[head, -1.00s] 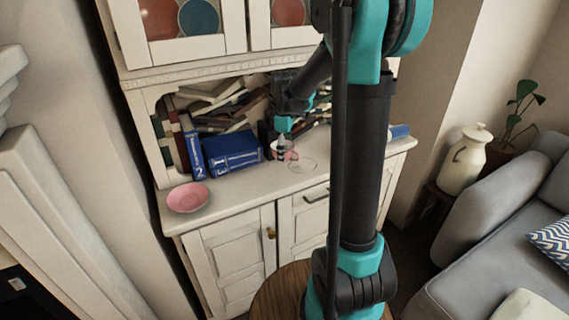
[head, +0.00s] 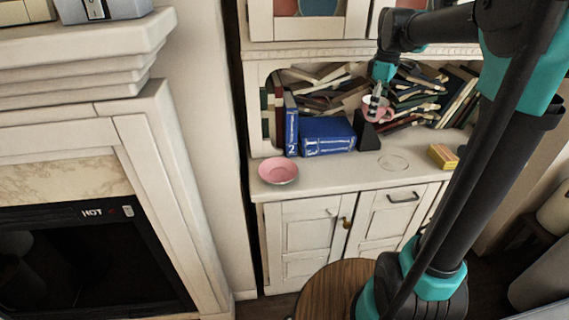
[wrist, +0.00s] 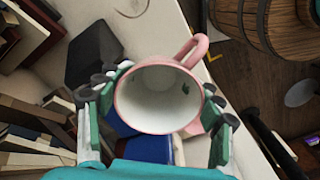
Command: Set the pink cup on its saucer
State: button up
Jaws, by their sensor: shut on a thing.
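The pink cup (head: 378,108) is held in the air above the cabinet top, in front of the books. My gripper (head: 376,97) is shut on it. In the wrist view the cup (wrist: 158,98) lies between the fingers of my gripper (wrist: 157,110), its white inside facing the camera and its handle toward the upper right. The pink saucer (head: 278,171) lies empty on the cabinet top near its left front corner, to the left of and lower than the cup. A pink patch behind the cup in the wrist view may be part of the saucer; I cannot tell.
Blue books (head: 328,136) stand behind the saucer. A black block (head: 367,131) is beside them, below the cup. A thin clear ring (head: 393,162) and a yellow box (head: 443,157) lie to the right. The cabinet top (head: 330,172) is clear between saucer and ring.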

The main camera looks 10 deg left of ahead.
aim_at(281, 176)
jog(key=k+j, duration=0.1)
jog(key=j, duration=0.4)
jog(key=k+j, duration=0.1)
jog(key=j, duration=0.85)
jog(key=k, duration=0.05)
